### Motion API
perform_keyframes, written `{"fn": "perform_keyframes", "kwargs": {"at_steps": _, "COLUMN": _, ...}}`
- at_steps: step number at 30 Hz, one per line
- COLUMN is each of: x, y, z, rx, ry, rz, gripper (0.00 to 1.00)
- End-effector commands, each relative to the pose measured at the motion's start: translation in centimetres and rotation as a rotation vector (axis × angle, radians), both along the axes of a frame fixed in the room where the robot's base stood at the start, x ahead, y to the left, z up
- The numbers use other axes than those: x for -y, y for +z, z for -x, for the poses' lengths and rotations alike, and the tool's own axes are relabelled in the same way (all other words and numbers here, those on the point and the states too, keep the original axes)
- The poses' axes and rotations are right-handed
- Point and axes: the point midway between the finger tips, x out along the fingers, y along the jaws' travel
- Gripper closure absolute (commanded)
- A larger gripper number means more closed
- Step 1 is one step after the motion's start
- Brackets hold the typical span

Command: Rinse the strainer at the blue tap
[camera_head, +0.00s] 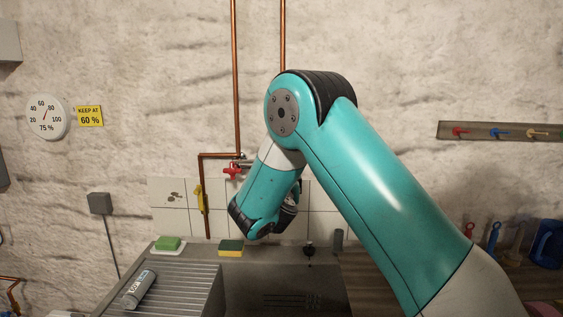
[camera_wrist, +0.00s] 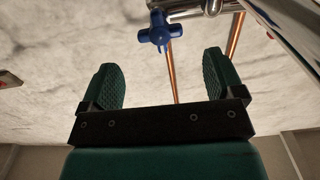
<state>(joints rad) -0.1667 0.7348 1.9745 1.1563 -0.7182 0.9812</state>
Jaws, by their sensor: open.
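The blue tap handle (camera_wrist: 158,32) shows at the top of the wrist view on a chrome fitting, just beyond my fingertips. In the head view my arm hides it. My gripper (camera_wrist: 160,60) has its two green fingers spread wide, with nothing held between them. In the head view my wrist hangs over the back of the sink (camera_head: 240,292), in front of the tiles, and the fingers are mostly hidden. I recognise no strainer in either view.
A red tap handle (camera_head: 232,171) sits on the pipework left of my wrist. A green block (camera_head: 167,243) and a yellow-green sponge (camera_head: 231,252) lie on the back ledge. A grey cylinder (camera_head: 139,289) lies on the drainboard (camera_head: 190,285). A blue container (camera_head: 548,245) stands far right.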

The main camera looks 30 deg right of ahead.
Motion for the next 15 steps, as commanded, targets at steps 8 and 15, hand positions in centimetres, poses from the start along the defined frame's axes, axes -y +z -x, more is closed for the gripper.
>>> {"fn": "perform_keyframes", "kwargs": {"at_steps": 8, "x": 3.6, "y": 0.6, "z": -5.1, "rx": 0.001, "ry": -0.003, "rz": 0.000, "gripper": 0.13}}
{"fn": "perform_keyframes", "kwargs": {"at_steps": 15, "x": 5.2, "y": 0.2, "z": -7.6, "rx": 0.000, "ry": -0.001, "rz": 0.000, "gripper": 0.13}}
